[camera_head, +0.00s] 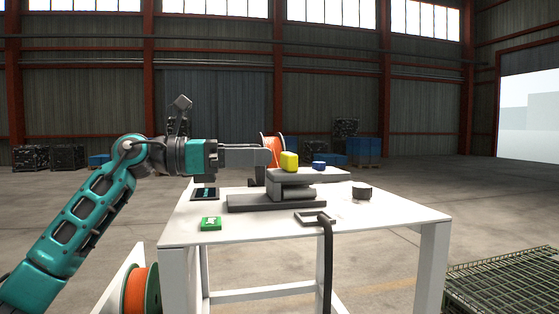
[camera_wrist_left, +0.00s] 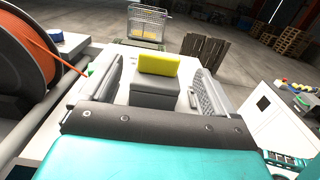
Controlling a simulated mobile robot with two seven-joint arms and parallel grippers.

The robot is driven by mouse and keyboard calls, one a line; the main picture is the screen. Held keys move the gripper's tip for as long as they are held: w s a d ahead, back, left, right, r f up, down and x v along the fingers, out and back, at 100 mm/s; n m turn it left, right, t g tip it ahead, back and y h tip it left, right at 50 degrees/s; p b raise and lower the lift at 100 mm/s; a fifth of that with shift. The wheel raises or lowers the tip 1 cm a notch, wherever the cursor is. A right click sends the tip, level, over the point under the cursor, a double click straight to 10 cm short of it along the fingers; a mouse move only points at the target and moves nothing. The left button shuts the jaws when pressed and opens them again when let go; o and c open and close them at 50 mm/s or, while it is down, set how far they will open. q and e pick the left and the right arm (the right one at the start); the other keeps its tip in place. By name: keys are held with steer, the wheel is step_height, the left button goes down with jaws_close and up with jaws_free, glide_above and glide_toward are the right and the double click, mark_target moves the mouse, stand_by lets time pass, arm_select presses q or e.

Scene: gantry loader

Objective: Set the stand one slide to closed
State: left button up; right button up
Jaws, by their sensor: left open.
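The grey stand (camera_head: 275,201) with a slide stands on the white table. A yellow block (camera_head: 289,161) is at the plate's left end; in the left wrist view the yellow block (camera_wrist_left: 160,64) tops a grey block (camera_wrist_left: 153,94). My left gripper (camera_head: 268,156) reaches in from the left at the yellow block's height. In the wrist view its open fingers (camera_wrist_left: 158,80) lie either side of the blocks, with visible gaps. Contact cannot be told. My right gripper is out of view.
An orange reel (camera_head: 272,146) shows behind the gripper.

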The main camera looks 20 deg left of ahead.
arm_select(q)
steer(key=b+v, duration=0.1)
steer(key=v, duration=0.4)
steer(key=shift+s+a, duration=0.2)
steer(key=shift+a, duration=0.05)
steer(key=shift+d, duration=0.15)
